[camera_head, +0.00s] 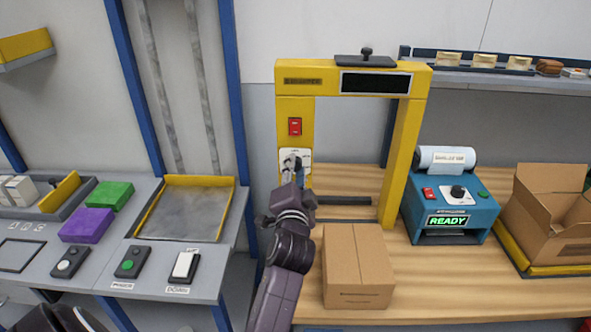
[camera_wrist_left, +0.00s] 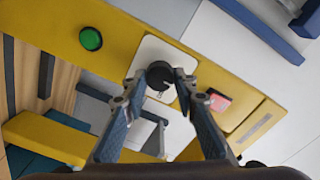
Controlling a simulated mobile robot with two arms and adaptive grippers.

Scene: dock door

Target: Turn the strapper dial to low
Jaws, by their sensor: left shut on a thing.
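The strapper (camera_head: 293,100) is a yellow arch on the wooden bench, with a dark display across its top. Its dial (camera_wrist_left: 159,75) is a round black knob on a white plate (camera_wrist_left: 160,50) on the left post. My left gripper (camera_wrist_left: 159,82) has its two fingers closed on either side of the knob. In the head view my left gripper (camera_head: 299,178) reaches up to the dial plate (camera_head: 287,158) and hides part of it. The dial's markings are too small to read. My right gripper is not in view.
A red switch (camera_head: 295,126) sits above the dial, and a green button (camera_wrist_left: 91,39) shows on the same post in the wrist view. A closed cardboard box (camera_head: 356,266) stands in front of the arch. A blue machine (camera_head: 452,208) reading READY stands right.

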